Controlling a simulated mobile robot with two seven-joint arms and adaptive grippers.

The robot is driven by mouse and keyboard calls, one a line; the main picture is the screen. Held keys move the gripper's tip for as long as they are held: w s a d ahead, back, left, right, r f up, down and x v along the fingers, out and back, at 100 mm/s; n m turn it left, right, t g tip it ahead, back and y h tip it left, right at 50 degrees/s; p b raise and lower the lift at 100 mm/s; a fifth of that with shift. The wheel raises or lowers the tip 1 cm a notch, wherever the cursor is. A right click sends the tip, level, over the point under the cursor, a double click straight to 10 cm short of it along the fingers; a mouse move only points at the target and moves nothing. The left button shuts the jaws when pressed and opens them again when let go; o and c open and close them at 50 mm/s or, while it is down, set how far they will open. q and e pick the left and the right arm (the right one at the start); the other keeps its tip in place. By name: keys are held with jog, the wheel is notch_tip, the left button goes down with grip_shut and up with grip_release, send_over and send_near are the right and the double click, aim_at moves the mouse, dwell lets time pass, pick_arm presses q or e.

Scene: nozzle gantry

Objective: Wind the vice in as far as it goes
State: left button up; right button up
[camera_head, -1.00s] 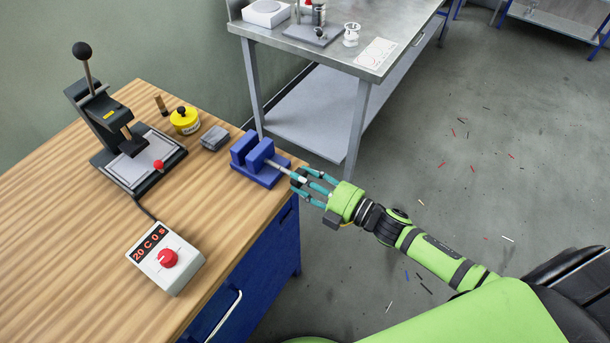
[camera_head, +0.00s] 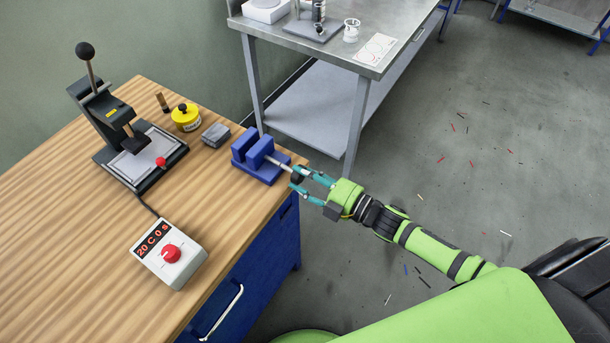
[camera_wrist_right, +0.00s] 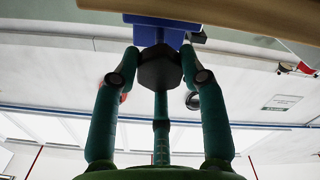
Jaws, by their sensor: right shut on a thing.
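The blue vice (camera_head: 254,166) stands at the right edge of the wooden bench, its two jaw blocks a narrow gap apart. A pale metal screw (camera_head: 281,164) runs from it towards my right gripper and ends in a dark knob (camera_head: 297,174). My right gripper (camera_head: 298,178) is shut on this knob just beyond the bench edge. In the right wrist view the dark faceted knob (camera_wrist_right: 160,73) sits between the teal fingers, with the blue vice (camera_wrist_right: 155,35) behind it. My left gripper is out of view.
The wooden bench (camera_head: 60,210) also holds a black lever press (camera_head: 115,125), a yellow tin (camera_head: 186,118), a small grey block (camera_head: 215,136) and a control box with a red dial (camera_head: 170,258). A steel table (camera_head: 330,55) stands behind. The floor at right is open, with scattered small sticks.

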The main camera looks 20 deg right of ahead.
jog(key=shift+s+a, duration=0.1)
jog(key=shift+a, duration=0.05)
jog(key=o, duration=1.1)
jog(key=shift+o, duration=0.2)
jog(key=shift+r, duration=0.1)
jog(key=shift+s+d, duration=0.35)
jog(key=shift+d, duration=0.05)
jog(key=v, duration=1.1)
